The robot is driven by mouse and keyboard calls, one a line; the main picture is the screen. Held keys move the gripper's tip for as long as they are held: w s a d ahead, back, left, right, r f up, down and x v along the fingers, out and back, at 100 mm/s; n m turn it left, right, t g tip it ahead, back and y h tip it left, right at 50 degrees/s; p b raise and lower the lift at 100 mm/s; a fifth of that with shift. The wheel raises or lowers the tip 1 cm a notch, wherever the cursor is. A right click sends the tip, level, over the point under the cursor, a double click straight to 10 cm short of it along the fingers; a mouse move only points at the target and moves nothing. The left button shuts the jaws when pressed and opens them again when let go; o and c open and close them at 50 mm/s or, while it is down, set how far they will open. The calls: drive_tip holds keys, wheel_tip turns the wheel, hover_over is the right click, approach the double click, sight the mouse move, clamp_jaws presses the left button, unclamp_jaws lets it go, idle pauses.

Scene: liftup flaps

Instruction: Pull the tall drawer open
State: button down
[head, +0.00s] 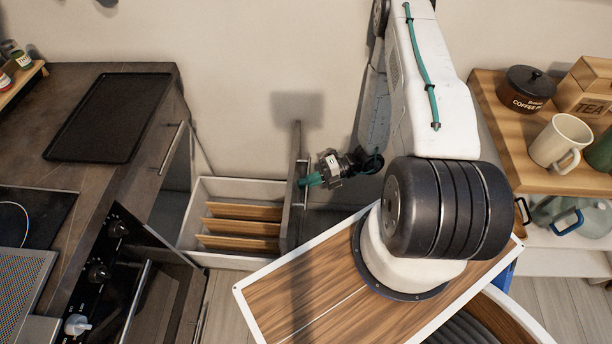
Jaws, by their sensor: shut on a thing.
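The tall drawer (292,190) stands pulled out from under the counter, its dark front panel seen nearly edge-on. Its white-walled inside (235,187) shows several wooden slats or shelves. A metal handle (304,184) is on the right face of the front panel. My gripper (308,181), with green fingers, is at this handle and shut on it. The exact hold of the fingertips is small in the picture.
The dark counter (145,150) with a black tray (109,117) is at left. An oven door (135,285) hangs ajar at lower left. A wooden shelf with a cream mug (560,139) and a coffee pot (526,88) stands at right. Floor shows below the drawer.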

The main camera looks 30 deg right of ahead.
drive_tip(key=shift+d, duration=0.3)
drive_tip(key=shift+w, duration=0.1)
drive_tip(key=c, duration=1.8)
unclamp_jaws()
drive_tip(key=shift+o, duration=0.2)
drive_tip(key=v, duration=0.7)
drive_tip(key=shift+d, duration=0.4)
drive_tip(key=shift+a+r, duration=0.1)
